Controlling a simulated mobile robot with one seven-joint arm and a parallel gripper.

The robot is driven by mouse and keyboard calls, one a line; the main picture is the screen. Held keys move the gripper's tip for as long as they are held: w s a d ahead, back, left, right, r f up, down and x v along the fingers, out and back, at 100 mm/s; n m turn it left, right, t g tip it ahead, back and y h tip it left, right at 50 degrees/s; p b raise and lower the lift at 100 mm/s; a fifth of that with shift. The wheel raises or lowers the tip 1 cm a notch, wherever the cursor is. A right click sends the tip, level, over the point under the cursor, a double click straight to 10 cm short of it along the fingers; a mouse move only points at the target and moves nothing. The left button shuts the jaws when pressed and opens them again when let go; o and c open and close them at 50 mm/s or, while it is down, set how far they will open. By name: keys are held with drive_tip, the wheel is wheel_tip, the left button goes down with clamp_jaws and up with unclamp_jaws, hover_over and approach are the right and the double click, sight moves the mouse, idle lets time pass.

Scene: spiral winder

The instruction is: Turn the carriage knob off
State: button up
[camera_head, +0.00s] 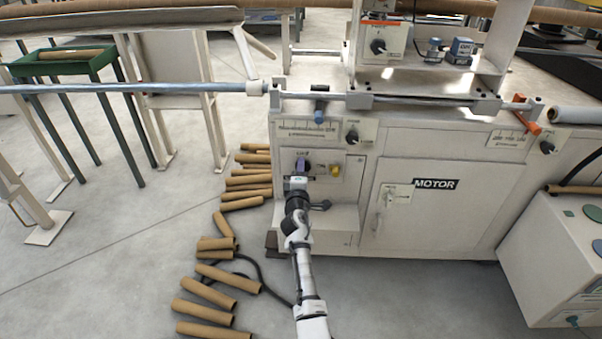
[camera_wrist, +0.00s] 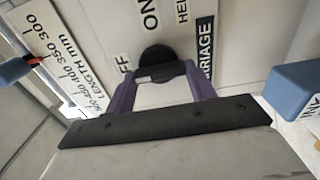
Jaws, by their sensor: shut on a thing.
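The carriage knob (camera_wrist: 157,62) is a round black knob with a raised bar, on a pale panel in the wrist view. The partly cut-off label "CARRIAGE" (camera_wrist: 206,50) is to its right, "ON" (camera_wrist: 150,14) above it, and part of "OFF" (camera_wrist: 126,65) to its left. The bar lies roughly across the picture, with its left end towards the "OFF" side. My gripper (camera_wrist: 160,85) has its two purple fingers shut on the knob, one on each side. In the head view my gripper (camera_head: 300,166) is at the machine's left front panel and hides most of the knob.
The motor cabinet door (camera_head: 419,210) is further right. Several cardboard tubes (camera_head: 228,277) lie on the floor left of my arm. A blue block (camera_wrist: 296,90) is at the wrist view's right edge.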

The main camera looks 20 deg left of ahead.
idle(0.4)
drive_tip(key=o, duration=1)
drive_tip(key=shift+s, duration=0.1)
drive_tip(key=p+v, duration=0.2)
drive_tip(key=v, duration=1.1)
drive_tip(key=shift+s+d+p, duration=0.1)
drive_tip(key=shift+s+p, duration=0.2)
drive_tip(key=shift+r, duration=0.1)
